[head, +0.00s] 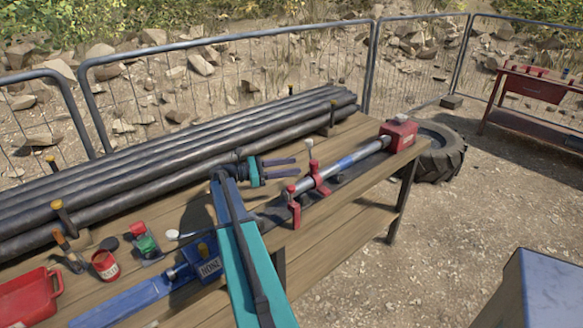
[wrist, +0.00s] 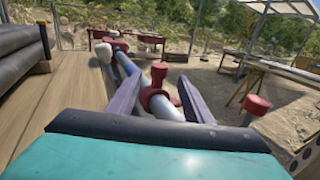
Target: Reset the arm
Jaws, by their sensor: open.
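My gripper (head: 297,166) is at the end of my teal and blue arm, over the wooden workbench (head: 345,212). Its two dark fingers are apart and point right in the head view. In the wrist view the fingers (wrist: 160,78) are spread, and nothing is seen held between them. Beyond them, a red clamp (wrist: 158,76) and a pipe (wrist: 130,68) show through the gap. In the head view the grey and blue pipe (head: 345,163) lies in red clamps (head: 319,170), just right of my fingers and apart from them.
Long dark pipes (head: 180,150) lie along the bench's back. A red box (head: 398,134) sits at the pipe's far end. A red can (head: 105,264), a red tray (head: 28,296) and a blue tool (head: 125,302) are at front left. A tyre (head: 440,155) lies beyond the bench.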

